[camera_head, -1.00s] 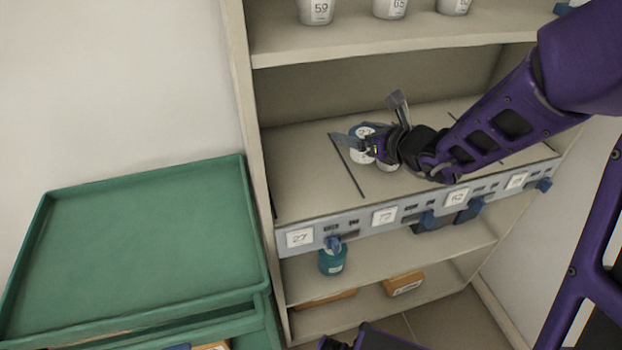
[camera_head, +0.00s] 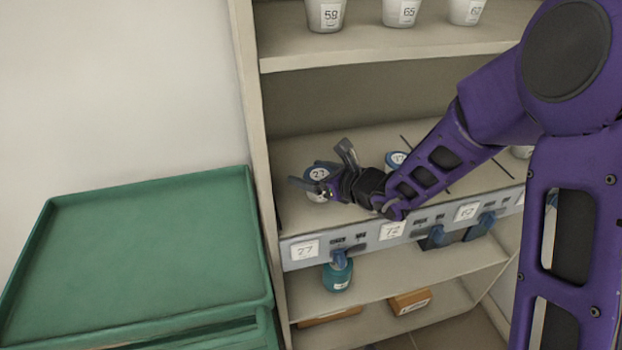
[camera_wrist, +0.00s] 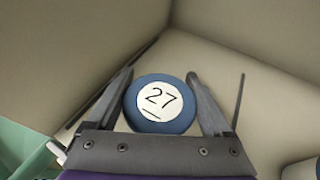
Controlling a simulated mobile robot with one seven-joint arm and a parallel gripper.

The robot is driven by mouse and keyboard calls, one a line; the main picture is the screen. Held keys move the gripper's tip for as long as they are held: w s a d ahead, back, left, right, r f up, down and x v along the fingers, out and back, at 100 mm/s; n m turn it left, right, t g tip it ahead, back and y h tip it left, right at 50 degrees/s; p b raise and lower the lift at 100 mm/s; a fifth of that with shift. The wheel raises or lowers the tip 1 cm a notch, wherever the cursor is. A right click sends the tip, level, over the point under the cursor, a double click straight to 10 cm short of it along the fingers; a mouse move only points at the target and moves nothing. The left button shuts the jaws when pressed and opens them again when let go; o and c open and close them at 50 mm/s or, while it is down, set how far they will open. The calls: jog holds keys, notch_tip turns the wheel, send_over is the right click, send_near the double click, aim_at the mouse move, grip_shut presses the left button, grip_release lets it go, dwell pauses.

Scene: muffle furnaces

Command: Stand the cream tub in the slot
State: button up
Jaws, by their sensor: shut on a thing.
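The cream tub (camera_head: 316,174) has a blue-rimmed lid with a white label reading 27. It looks upright in the head view, and its lid (camera_wrist: 160,104) faces the camera in the wrist view. My gripper (camera_head: 320,170) is shut on it, with one finger (camera_wrist: 122,92) on each side. The tub is over the left-hand bay of the middle shelf, behind the front label 27 (camera_head: 305,250).
Another blue-lidded tub (camera_head: 395,160) stands to the right, partly behind my arm. A thin dark divider (camera_wrist: 239,98) lies right of the held tub. The shelf's left side panel is close. White tubs (camera_head: 401,13) stand above; a green tray (camera_head: 150,250) is at left.

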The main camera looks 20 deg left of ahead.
jog(key=shift+f, duration=0.55)
jog(key=shift+f, duration=0.2)
jog(key=o, duration=1.3)
jog(key=shift+r, duration=0.15)
jog(key=shift+r, duration=0.2)
jog(key=p+v, duration=0.1)
jog(key=v, duration=1)
jog(key=shift+s+d+r, duration=0.1)
jog(key=shift+s+d, duration=0.05)
jog(key=shift+d, duration=0.25)
jog(key=shift+r, duration=0.1)
